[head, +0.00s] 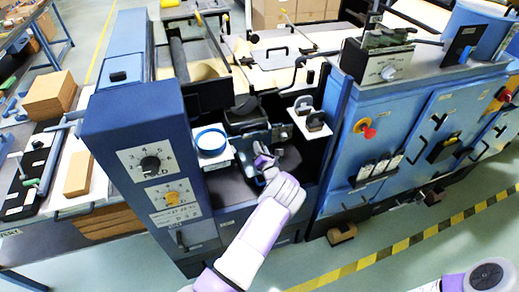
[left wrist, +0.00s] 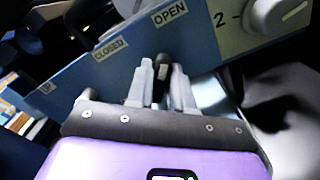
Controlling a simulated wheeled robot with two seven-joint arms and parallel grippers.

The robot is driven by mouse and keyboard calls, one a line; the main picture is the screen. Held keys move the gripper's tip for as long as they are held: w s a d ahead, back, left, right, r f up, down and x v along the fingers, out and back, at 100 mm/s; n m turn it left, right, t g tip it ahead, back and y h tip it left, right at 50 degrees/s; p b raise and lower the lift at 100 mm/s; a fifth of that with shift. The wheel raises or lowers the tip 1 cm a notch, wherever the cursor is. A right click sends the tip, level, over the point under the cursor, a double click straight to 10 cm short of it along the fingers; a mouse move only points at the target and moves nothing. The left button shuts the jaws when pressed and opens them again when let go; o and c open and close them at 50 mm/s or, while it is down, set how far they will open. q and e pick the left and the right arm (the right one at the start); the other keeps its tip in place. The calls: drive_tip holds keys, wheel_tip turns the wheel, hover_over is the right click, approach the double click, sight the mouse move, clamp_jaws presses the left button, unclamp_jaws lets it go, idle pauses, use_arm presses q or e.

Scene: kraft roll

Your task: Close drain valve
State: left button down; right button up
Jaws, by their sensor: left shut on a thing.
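My left gripper (head: 264,163) reaches into the recess of the blue machine, and its lilac and white wrist comes up from below. In the left wrist view the two grey fingers of this gripper (left wrist: 161,92) are shut on a dark valve handle (left wrist: 163,66), one finger on each side. Behind the handle runs a blue plate (left wrist: 135,50) with a CLOSED label (left wrist: 110,48) and an OPEN label (left wrist: 170,12). The handle stands below the plate's edge, roughly between the two labels. The handle's lower part is hidden by the gripper. My right gripper is out of view.
A blue panel with two dials (head: 150,163) stands left of the recess. Blue cabinets with a red knob (head: 367,130) stand to the right.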

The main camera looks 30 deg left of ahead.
use_arm(q)
drive_tip(key=n+b, duration=0.1)
drive_tip(key=n, duration=0.3)
drive_tip(key=n+b, duration=0.2)
drive_tip(key=n, duration=0.2)
drive_tip(key=shift+n, duration=0.4)
drive_tip(key=n+b, duration=0.2)
drive_tip(key=n, duration=0.2)
drive_tip(key=shift+s+a+f, duration=0.1)
drive_tip(key=shift+n+b, duration=1)
drive_tip(key=shift+n, duration=1.1)
drive_tip(key=c, duration=1.1)
unclamp_jaws()
drive_tip(key=shift+s, duration=0.1)
